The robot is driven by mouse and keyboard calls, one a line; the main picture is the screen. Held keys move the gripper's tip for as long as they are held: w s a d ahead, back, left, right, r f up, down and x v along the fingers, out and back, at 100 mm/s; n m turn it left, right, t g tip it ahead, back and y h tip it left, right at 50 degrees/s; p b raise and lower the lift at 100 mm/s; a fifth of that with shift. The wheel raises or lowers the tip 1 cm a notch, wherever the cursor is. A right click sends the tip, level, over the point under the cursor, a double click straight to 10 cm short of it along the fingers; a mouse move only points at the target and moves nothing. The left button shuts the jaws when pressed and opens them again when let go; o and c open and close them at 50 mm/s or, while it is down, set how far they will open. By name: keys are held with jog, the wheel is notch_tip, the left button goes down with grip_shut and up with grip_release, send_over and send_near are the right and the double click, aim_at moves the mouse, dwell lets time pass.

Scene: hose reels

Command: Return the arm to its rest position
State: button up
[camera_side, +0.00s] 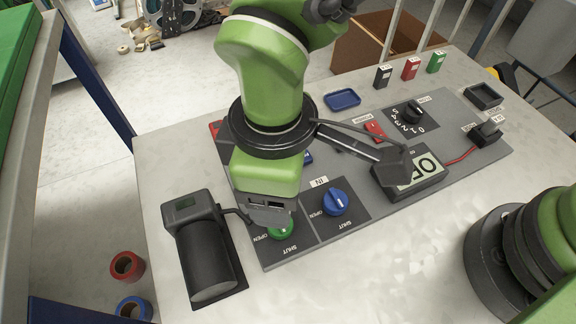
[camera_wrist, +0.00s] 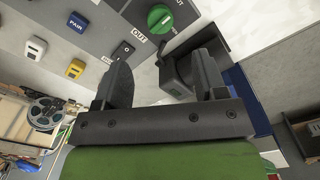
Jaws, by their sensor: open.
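My gripper (camera_side: 268,212) hangs low over the left part of the grey control panel (camera_side: 450,125), just above and behind the green knob (camera_side: 281,230). In the side view its fingers are partly hidden, and contact with the knob cannot be told. In the wrist view my gripper (camera_wrist: 162,66) has its two dark fingers apart with nothing between them. The green knob (camera_wrist: 160,18) lies beyond the fingertips there. My green arm reaches down from the top of the side view, with a black ring around its wrist.
A black cylindrical device (camera_side: 207,252) stands close left of my gripper. A blue knob (camera_side: 336,202), a display box (camera_side: 415,172), a red switch (camera_side: 375,130) and a black dial (camera_side: 413,111) lie to the right. A blue tray (camera_side: 343,99) is behind. The front tabletop (camera_side: 370,285) is clear.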

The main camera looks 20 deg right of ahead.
jog(key=w+d+r+m+t+y, duration=0.1)
jog(key=w+d+r+m, duration=0.15)
jog(key=d+r, duration=0.45)
jog(key=w+d+r+m+t+y, duration=0.1)
jog(key=d+r+m, duration=0.3)
jog(key=d+r, duration=0.35)
jog(key=s+d+r+m+t, duration=0.5)
jog(key=s+d+m, duration=0.4)
jog(key=d, duration=0.3)
jog(key=shift+s+d, duration=0.4)
jog(key=shift+s, duration=0.05)
